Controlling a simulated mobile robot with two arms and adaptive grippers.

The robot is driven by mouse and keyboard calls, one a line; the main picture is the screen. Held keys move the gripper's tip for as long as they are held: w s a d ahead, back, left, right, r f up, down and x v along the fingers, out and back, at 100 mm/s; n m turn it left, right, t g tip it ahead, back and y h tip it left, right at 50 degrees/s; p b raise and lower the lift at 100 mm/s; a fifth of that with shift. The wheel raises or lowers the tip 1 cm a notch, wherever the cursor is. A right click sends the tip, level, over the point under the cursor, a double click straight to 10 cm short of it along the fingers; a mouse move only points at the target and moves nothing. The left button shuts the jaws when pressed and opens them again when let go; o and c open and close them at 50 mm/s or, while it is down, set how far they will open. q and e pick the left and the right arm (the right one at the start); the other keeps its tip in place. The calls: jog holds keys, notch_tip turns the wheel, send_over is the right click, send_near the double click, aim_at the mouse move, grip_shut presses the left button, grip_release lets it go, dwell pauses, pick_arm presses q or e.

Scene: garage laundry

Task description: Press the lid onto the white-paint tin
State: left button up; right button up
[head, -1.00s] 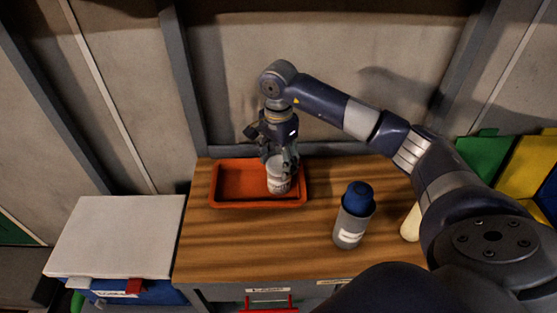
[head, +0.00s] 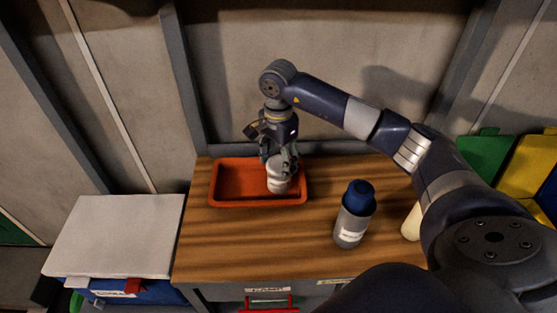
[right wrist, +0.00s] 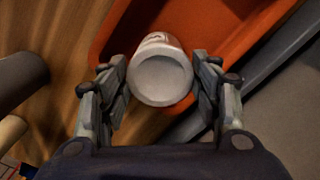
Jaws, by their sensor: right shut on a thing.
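The white-paint tin (head: 279,184) stands in the right part of the orange tray on the bench. Its round, pale grey top with a raised rim faces the camera in the right wrist view (right wrist: 161,79), with some lettering on its white side. My right gripper (head: 279,167) comes down from above and is shut on the upper part of the tin; in the right wrist view its two fingers (right wrist: 162,88) flank the round top. I cannot tell whether the fingers hold the lid or the body, or how far the lid is seated. My left gripper is out of view.
The orange tray (head: 236,202) is otherwise empty, on the wooden bench (head: 240,240). A grey bottle with a blue cap (head: 354,214) stands right of it, and a cream object (head: 411,223) is partly behind my arm. Yellow and green bins (head: 525,165) are at right, a white-topped box (head: 115,235) at left.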

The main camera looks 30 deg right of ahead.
jog(key=o, duration=0.8)
jog(key=o, duration=0.5)
jog(key=shift+r, duration=0.1)
jog(key=shift+r+p, duration=1.95)
jog(key=shift+r, duration=1.5)
